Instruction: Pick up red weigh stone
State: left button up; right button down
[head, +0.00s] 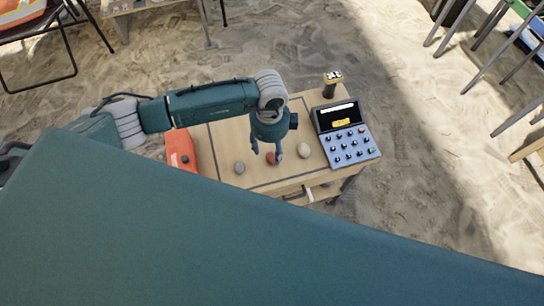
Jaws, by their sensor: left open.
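The red weigh stone (271,158) lies on the small wooden table (225,132), between a grey stone and a pale beige stone. My left gripper (267,154) points down over the red stone with its fingers apart. One finger is to each side of the stone in the head view. I cannot tell whether the fingers touch the stone or how high they are above the table. My right gripper is not in view.
A grey stone (239,167) is to the left and a beige stone (304,150) to the right. An orange case (181,148) is at the left edge. Chairs stand around on sand.

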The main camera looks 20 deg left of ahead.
aim_at(272, 157)
pick_arm(q)
jog(key=f, duration=0.3)
jog(key=shift+d+f+p, duration=0.25)
jog(key=shift+f+p, duration=0.05)
jog(key=shift+f, duration=0.65)
jog(key=shift+c, duration=1.3)
jog(key=c, duration=0.9)
jog(key=shift+c, duration=0.4)
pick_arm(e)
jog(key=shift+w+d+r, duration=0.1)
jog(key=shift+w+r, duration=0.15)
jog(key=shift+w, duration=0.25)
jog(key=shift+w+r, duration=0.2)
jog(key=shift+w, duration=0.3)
pick_arm(q)
jog(key=shift+r, duration=0.1)
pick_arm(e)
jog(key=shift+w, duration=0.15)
